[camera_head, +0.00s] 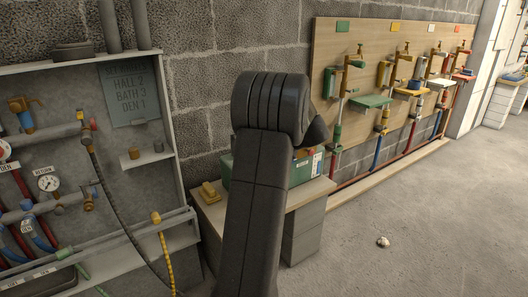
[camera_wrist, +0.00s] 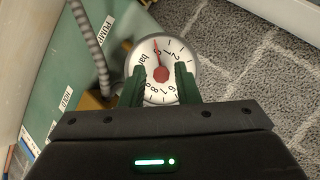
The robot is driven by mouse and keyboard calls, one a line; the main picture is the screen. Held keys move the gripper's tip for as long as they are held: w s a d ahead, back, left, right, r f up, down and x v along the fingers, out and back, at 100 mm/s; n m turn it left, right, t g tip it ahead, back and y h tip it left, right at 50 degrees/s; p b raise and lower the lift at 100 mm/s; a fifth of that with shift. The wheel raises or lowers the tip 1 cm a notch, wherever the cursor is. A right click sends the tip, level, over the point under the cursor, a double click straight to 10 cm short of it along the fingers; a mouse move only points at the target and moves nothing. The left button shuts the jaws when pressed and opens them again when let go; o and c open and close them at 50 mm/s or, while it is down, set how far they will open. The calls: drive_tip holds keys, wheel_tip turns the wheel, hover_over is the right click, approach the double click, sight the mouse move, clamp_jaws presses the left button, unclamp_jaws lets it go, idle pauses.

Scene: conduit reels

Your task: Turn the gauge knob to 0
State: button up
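A round gauge (camera_wrist: 155,97) with a white dial shows in the wrist view. A red hub (camera_wrist: 161,74) sits at its middle, with a thin red needle pointing to the top of the picture. Numbers run round the dial, with "bar" at the left; the exact reading is too small to tell. My gripper (camera_wrist: 159,80) has two green fingers, one at each side of the hub, overlapping the dial's edges with a clear gap between them. It is open. In the head view my arm hides the gripper and this gauge.
A green box (camera_head: 239,175) stands on a cabinet behind my arm; a labelled green panel (camera_wrist: 81,85) and grey hose (camera_wrist: 90,45) are beside the gauge. A pipe cabinet with another dial (camera_head: 47,183) is left. Floor at right (camera_head: 440,215) is mostly clear.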

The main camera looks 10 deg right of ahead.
drive_tip(key=shift+o, duration=0.5)
drive_tip(key=shift+r, duration=0.1)
drive_tip(key=p+v, duration=0.4)
drive_tip(key=v, duration=0.9)
drive_tip(key=shift+s+d+r, duration=0.15)
drive_tip(key=shift+s+d, duration=0.1)
drive_tip(key=b+x, duration=0.4)
drive_tip(key=x, duration=1)
drive_tip(key=shift+r, duration=0.1)
